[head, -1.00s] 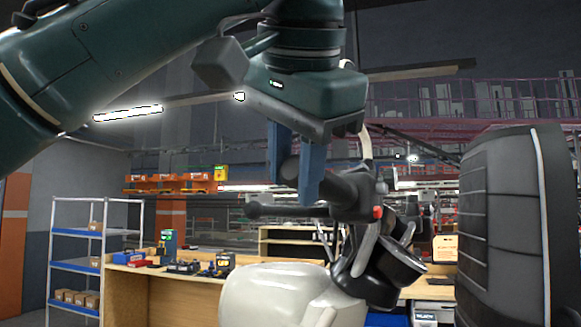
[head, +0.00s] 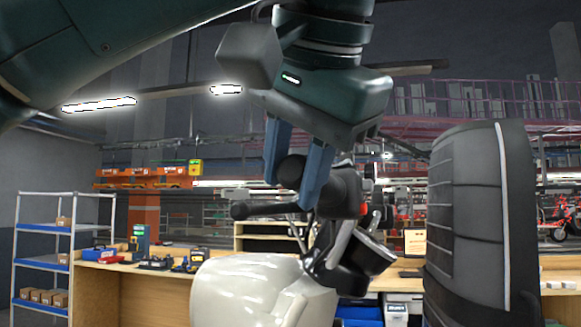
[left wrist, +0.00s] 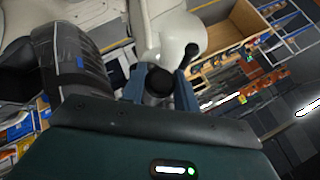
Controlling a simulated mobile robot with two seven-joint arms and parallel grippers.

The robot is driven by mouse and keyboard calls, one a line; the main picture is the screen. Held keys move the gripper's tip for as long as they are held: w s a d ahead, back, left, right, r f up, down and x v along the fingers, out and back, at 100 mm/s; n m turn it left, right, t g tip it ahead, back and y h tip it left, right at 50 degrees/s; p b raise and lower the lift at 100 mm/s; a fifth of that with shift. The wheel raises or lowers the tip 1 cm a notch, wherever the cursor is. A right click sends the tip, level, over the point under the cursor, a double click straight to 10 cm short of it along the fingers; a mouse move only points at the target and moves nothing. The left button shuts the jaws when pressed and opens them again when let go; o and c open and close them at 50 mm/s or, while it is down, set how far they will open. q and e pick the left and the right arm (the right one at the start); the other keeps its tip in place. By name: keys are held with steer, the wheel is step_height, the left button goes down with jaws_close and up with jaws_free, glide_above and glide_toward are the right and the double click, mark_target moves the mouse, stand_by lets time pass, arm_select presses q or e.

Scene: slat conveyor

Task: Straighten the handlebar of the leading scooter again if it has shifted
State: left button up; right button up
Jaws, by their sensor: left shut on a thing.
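The scooter's cream front body (head: 245,285) stands at the lower middle of the head view, with its dark handlebar (head: 345,192) above it. A black lever (head: 262,208) sticks out to the left beside the grip. My left gripper (head: 289,190) is shut on the black handlebar grip (head: 291,169), with one blue finger on each side. In the left wrist view the round end of the grip (left wrist: 158,84) sits between the fingers (left wrist: 160,72). The far end of the handlebar is hidden, so I cannot tell if it is straight. My right gripper is not in view.
A large dark ribbed seat-like thing (head: 468,220) stands close on the right. Behind are a wooden workbench (head: 160,295) with tools, a shelf rack (head: 45,262) with boxes, and a red scooter (head: 560,220) far right. Open air lies left of the handlebar.

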arm_select(q)
steer(key=shift+n+y, duration=0.3)
steer(key=shift+n, duration=0.3)
steer(key=s+d+f, duration=0.2)
steer(key=d, duration=0.1)
steer(key=shift+d+f, duration=0.15)
steer(key=shift+n+t+y, duration=0.4)
steer(key=shift+n+y, duration=0.1)
steer(key=shift+n, duration=0.2)
steer(key=d, duration=0.1)
steer(key=s+d+f, duration=0.1)
steer(key=d+f, duration=0.1)
steer(key=shift+s+d, duration=0.15)
steer(key=shift+s, duration=0.15)
steer(key=o, duration=1.1)
steer(key=shift+r, duration=0.15)
